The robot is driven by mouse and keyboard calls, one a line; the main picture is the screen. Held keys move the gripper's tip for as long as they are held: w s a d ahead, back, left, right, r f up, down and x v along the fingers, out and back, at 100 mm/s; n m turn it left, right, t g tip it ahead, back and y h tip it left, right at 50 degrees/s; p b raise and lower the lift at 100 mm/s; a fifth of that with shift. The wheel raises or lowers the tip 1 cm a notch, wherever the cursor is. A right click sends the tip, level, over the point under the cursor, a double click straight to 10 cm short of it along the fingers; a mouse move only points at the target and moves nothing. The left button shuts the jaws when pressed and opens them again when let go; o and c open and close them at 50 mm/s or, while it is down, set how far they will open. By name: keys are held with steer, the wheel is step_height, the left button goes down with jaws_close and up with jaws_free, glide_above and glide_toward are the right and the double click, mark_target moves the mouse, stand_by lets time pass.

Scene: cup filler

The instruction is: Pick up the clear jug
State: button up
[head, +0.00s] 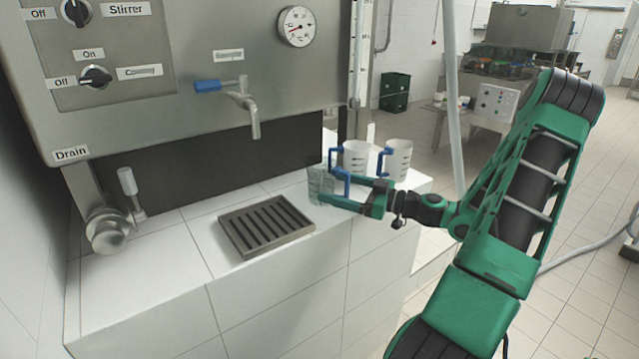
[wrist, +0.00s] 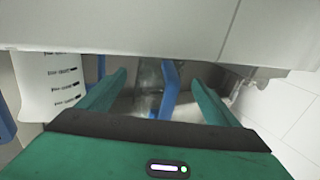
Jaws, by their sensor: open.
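The clear jug (head: 319,184) is see-through and stands on the white tiled ledge, just right of the drain grate. Its blue handle (head: 332,160) faces my arm. My gripper (head: 330,190) is open and level at the jug, its green fingers reaching left towards it. In the wrist view, the blue handle (wrist: 169,88) stands upright between the two open fingers (wrist: 158,80), apart from both. The clear jug's body (wrist: 147,78) shows faintly behind the handle. Part of the jug is hidden by my fingers in the head view.
Two white measuring jugs (head: 357,157) (head: 399,160) with blue handles stand close behind my gripper. One fills the left of the wrist view (wrist: 48,85). The metal drip grate (head: 265,226) lies left of the clear jug, below a blue-levered tap (head: 243,100).

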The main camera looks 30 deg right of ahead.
mark_target(321, 182)
steer(key=shift+x, duration=2.7)
steer(key=shift+w+d+r, duration=0.1)
steer(key=shift+d+r, duration=0.05)
steer(key=c, duration=1.2)
steer(key=shift+o, duration=0.2)
steer(key=shift+r, duration=0.1)
